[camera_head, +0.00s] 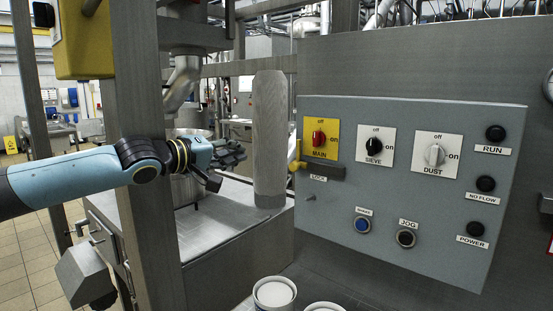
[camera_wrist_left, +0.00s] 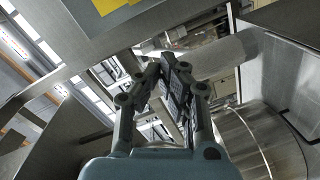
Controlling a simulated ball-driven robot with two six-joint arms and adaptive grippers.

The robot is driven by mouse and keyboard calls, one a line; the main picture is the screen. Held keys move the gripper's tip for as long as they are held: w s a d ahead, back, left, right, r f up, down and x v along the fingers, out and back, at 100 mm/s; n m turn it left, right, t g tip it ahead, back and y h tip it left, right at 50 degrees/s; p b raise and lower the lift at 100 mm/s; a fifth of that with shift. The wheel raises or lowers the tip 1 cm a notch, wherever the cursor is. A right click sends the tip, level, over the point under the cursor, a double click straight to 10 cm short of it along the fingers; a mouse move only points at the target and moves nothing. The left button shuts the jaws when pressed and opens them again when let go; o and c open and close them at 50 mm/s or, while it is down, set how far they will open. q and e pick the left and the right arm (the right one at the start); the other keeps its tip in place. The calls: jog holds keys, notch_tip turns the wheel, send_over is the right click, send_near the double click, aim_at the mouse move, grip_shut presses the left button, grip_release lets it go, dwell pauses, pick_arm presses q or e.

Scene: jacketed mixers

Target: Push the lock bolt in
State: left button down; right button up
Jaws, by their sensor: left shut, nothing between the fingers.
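The lock bolt (camera_head: 297,160) has a yellow handle at the left edge of the grey control panel (camera_head: 400,270). It sits beside a dark block (camera_head: 325,171) under the red MAIN switch (camera_head: 318,138), with a LOCK label below. My left gripper (camera_head: 236,155) is shut and empty, left of the bolt and apart from it, in front of the machine frame. Its closed fingers also show in the left wrist view (camera_wrist_left: 168,72). I cannot make out the bolt in the left wrist view. My right gripper is not in view.
A grey upright post (camera_head: 269,140) stands between my left gripper and the panel. A metal frame column (camera_head: 145,230) is close to my left arm. SIEVE (camera_head: 375,146) and DUST (camera_head: 435,155) switches share the panel. White round containers (camera_head: 274,293) stand at the bottom.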

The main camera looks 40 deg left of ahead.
aim_at(297, 156)
pick_arm(q)
jog(key=w+d+f+b, duration=0.3)
jog(key=w+d+b, duration=0.1)
jog(key=w+b, duration=0.6)
jog(key=shift+d+b, duration=0.4)
jog(key=shift+b, duration=0.05)
jog(key=shift+r, duration=0.1)
